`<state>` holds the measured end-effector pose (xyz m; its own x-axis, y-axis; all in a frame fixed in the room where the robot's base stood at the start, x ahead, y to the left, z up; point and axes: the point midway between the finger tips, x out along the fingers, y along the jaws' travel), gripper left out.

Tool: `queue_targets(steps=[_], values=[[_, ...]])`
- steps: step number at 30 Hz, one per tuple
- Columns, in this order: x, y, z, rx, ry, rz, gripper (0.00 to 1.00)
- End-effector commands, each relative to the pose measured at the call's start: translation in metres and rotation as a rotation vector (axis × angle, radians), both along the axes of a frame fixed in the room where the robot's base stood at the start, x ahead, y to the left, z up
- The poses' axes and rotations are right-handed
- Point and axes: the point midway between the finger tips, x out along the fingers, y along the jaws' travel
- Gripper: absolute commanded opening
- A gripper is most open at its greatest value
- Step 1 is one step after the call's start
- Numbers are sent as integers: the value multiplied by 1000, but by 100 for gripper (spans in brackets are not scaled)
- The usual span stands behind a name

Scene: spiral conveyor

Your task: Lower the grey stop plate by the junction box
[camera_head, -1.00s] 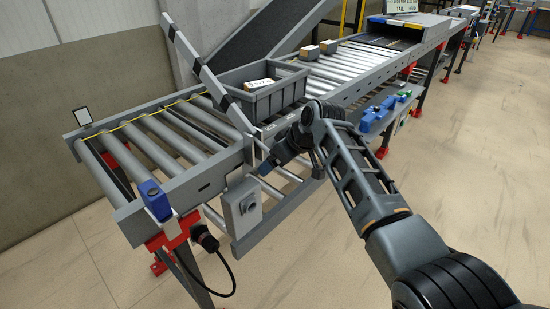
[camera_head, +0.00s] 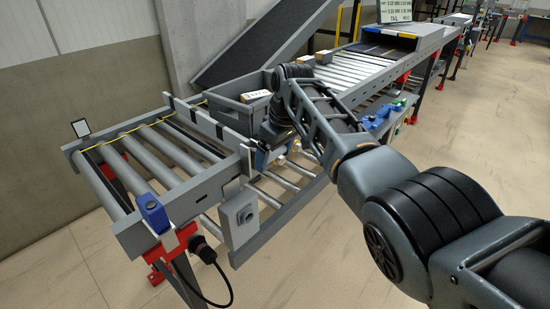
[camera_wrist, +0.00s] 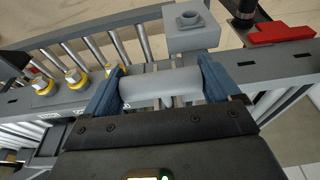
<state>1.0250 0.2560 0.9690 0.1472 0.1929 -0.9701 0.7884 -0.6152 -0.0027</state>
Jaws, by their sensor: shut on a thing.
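The grey stop plate (camera_head: 205,122) with dark bands lies low and about level across the rollers, in front of the grey tote. The junction box (camera_head: 240,214), a light grey box with a round knob, hangs on the near side rail; it also shows at the top of the wrist view (camera_wrist: 191,28). My gripper (camera_head: 256,158) is at the plate's near end, just above the rail. In the wrist view its blue fingers (camera_wrist: 160,84) are shut on a smooth grey bar (camera_wrist: 158,86), apparently the plate's handle. My arm hides part of the tote and rail.
The grey tote (camera_head: 229,110) holds a labelled carton (camera_head: 256,96) and stands on the rollers behind the plate. A blue sensor (camera_head: 152,212) sits at the near corner. Yellow-and-white fittings (camera_wrist: 76,78) line the rail. Open floor lies at the right.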

Motion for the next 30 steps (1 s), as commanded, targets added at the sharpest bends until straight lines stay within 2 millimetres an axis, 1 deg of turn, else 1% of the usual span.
queue_targets(steps=[1, 17, 18, 20, 21, 27, 30], values=[[4, 2, 8, 8, -13, 1, 35], [5, 3, 11, 10, -18, 1, 35], [5, 3, 11, 10, -18, 1, 93], [4, 3, 10, 9, -16, 1, 99], [4, 3, 9, 8, -16, 0, 100], [3, 2, 8, 6, -10, 1, 100], [2, 1, 12, 6, -11, 0, 100]])
